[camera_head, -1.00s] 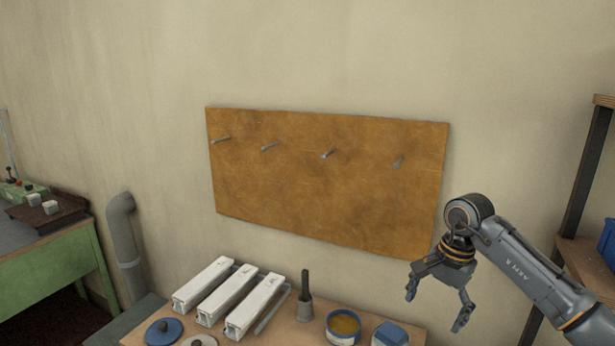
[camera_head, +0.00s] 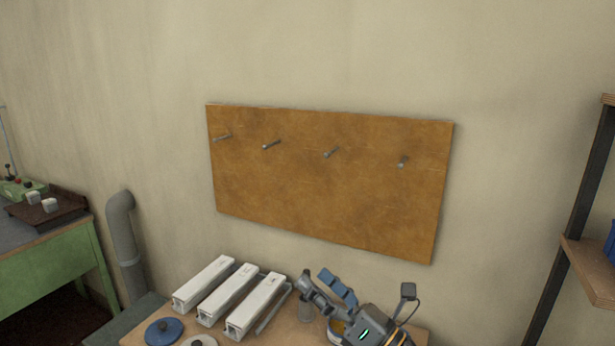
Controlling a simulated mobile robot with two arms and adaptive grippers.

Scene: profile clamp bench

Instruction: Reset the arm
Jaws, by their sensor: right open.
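My right gripper (camera_head: 316,277) is at the lower middle of the head view, above the bench top at the foot of the wall. Its fingers point up and to the left. It is open, and I see nothing held in it. My left gripper is out of view.
Three white profiles (camera_head: 254,307) lie side by side on the bench, left of my gripper. A blue disc (camera_head: 164,331) sits before them. A brown board (camera_head: 325,190) with several pegs hangs on the wall. A green workbench (camera_head: 50,260) stands left, a shelf (camera_head: 585,262) right.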

